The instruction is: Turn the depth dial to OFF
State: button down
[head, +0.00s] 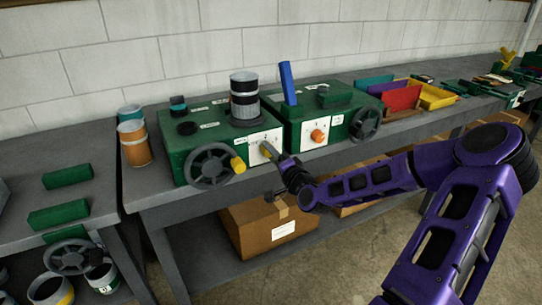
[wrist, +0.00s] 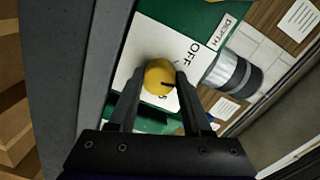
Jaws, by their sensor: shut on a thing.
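The depth dial is a round yellow knob (wrist: 159,76) on a white plate (wrist: 138,68), with "OFF" printed to its upper right and a "DEPTH" label (wrist: 228,29) beside the plate. A dark pointer mark on the knob points to the right and does not line up with "OFF". My gripper (wrist: 156,84) is shut on the knob, one finger on each side. In the head view, my gripper (head: 271,153) reaches the white plate (head: 257,157) on the front of the left green machine (head: 190,146); the knob is partly hidden there.
A grey handwheel (head: 211,166) with a yellow handle (head: 238,164) sits just left of the plate. A second green machine with an orange knob (head: 318,136) and another handwheel (head: 366,123) stands to the right. A cardboard box (head: 262,227) sits on the shelf below.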

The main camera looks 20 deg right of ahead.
jog(key=shift+n+b, duration=2.1)
jog(key=shift+n, duration=2.7)
jog(key=shift+c, duration=1.7)
grip_release()
